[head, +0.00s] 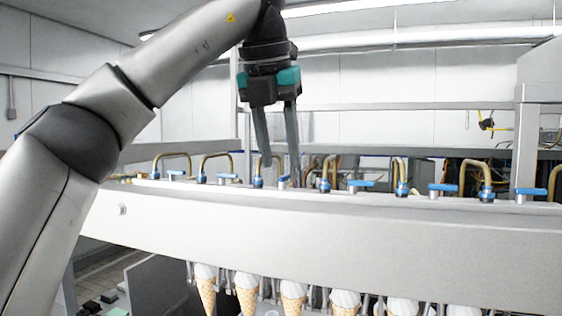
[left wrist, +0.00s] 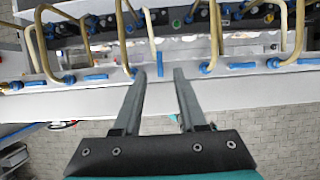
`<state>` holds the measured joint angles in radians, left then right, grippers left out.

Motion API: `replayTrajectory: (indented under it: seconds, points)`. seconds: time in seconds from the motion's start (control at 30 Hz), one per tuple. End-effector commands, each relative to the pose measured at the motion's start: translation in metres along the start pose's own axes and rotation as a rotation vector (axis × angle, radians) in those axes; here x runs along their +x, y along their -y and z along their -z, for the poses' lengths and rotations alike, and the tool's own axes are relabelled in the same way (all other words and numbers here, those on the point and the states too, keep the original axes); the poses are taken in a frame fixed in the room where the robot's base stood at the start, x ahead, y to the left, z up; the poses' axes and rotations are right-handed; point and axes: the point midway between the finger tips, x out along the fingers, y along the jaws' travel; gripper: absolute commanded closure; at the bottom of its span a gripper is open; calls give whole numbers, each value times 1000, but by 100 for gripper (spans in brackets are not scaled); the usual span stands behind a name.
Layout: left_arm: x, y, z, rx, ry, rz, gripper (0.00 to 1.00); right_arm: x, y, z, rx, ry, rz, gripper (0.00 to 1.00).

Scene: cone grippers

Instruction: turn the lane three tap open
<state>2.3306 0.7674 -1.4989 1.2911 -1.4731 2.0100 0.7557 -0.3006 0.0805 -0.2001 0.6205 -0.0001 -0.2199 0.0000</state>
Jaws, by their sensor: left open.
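A row of taps with blue lever handles runs along the top of the white machine (head: 330,220). The third tap from the left has a blue handle (head: 283,181) that looks short in the head view. In the left wrist view this handle (left wrist: 159,57) points away from me, crosswise to its neighbours, which lie along the row. My left gripper (head: 279,172) comes down from above, open, with its fingertips around or just over this handle. In the left wrist view the handle lies in line with the gap between the fingertips (left wrist: 160,74). Contact cannot be told. My right gripper is out of view.
Bent brass pipes with blue fittings (head: 325,173) rise between the handles, close on both sides of my fingers. Neighbouring blue handles (head: 228,177) and (head: 360,184) stand either side. Several filled cones (head: 293,292) hang below the machine's front. The space above the taps is open.

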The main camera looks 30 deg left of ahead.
Motion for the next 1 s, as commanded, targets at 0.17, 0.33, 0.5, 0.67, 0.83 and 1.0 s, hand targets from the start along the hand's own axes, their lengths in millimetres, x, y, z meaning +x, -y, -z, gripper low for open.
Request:
replayTrajectory:
  seconds: [0.17,0.33,0.5,0.67,0.83,1.0]
  points:
    - [14,0,0,0,-2,0,59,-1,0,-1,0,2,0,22]
    - [19,0,0,0,0,0,59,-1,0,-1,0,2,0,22]
    - [20,0,0,0,1,0,59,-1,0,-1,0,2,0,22]
    - [20,0,0,0,0,0,64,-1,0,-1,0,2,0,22]
    - [20,0,0,0,0,0,84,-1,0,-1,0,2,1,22]
    - [20,0,0,0,0,0,100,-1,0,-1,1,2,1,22]
